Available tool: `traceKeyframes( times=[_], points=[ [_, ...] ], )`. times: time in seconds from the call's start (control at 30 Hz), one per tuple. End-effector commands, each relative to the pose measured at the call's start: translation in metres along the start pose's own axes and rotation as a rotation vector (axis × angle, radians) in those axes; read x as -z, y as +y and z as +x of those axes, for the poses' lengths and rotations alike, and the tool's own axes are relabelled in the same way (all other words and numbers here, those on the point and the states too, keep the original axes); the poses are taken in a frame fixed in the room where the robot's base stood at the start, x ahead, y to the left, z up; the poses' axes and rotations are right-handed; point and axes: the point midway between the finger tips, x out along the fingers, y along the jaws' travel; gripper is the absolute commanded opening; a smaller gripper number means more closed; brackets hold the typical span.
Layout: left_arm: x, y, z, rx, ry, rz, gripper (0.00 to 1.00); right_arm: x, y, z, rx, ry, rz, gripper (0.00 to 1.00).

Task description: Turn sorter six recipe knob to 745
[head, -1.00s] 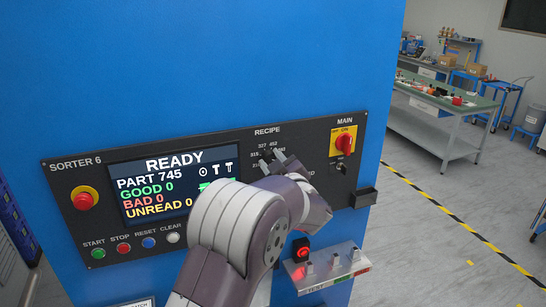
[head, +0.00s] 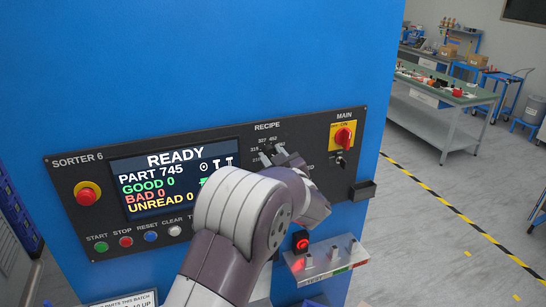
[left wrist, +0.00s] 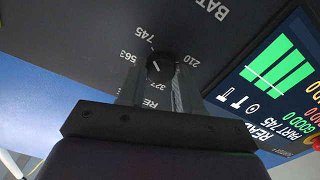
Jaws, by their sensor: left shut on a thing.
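The recipe knob (left wrist: 160,67) is a small black knob with a white pointer line, under the RECIPE label on the sorter's black panel. My left gripper (head: 275,153) is at this dial in the head view. In the left wrist view its two fingers (left wrist: 155,88) are shut on the knob, one on each side. The white line slants toward the upper left, on the side of the 745 and 563 marks; the exact setting is hard to tell. The screen (head: 172,182) reads READY, PART 745, with GOOD, BAD and UNREAD at 0. My right gripper is out of view.
A red emergency button (head: 87,193) sits at the panel's left, above several coloured buttons. The red-and-yellow main switch (head: 343,135) is right of the dial. A small test shelf (head: 328,262) juts out below. Green-topped benches (head: 440,90) stand well off to the right.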

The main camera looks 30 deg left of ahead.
Motion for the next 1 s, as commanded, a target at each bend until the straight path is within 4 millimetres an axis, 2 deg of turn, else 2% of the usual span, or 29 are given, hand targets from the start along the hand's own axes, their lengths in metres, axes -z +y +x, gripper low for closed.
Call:
traceKeyframes(
  times=[0.03,0.07,0.1,0.13,0.47,0.57,0.8,0.9,1.0],
  points=[
    [0.001,0.000,0.000,-0.001,0.003,0.000,0.04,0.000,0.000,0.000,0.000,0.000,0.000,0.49],
    [0.001,0.000,0.000,-0.001,0.003,0.000,0.44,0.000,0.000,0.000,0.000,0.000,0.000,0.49],
    [0.001,0.000,0.000,-0.001,0.002,0.000,0.57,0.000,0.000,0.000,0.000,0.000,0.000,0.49],
    [0.001,0.000,0.000,-0.001,0.002,0.000,0.60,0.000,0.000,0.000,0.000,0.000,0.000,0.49],
    [-0.002,0.000,-0.006,-0.002,0.001,-0.001,0.60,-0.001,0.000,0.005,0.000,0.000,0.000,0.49],
    [-0.005,-0.001,-0.025,-0.004,0.000,-0.001,0.60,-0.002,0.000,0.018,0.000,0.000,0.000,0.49],
    [-0.005,0.000,-0.090,-0.006,0.000,-0.003,0.60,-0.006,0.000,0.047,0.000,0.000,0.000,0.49],
    [-0.004,0.000,-0.110,-0.005,0.000,-0.002,0.60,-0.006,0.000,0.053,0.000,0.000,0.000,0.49],
    [-0.002,0.000,-0.121,-0.003,0.000,-0.001,0.60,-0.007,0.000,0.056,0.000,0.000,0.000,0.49]
  ],
)
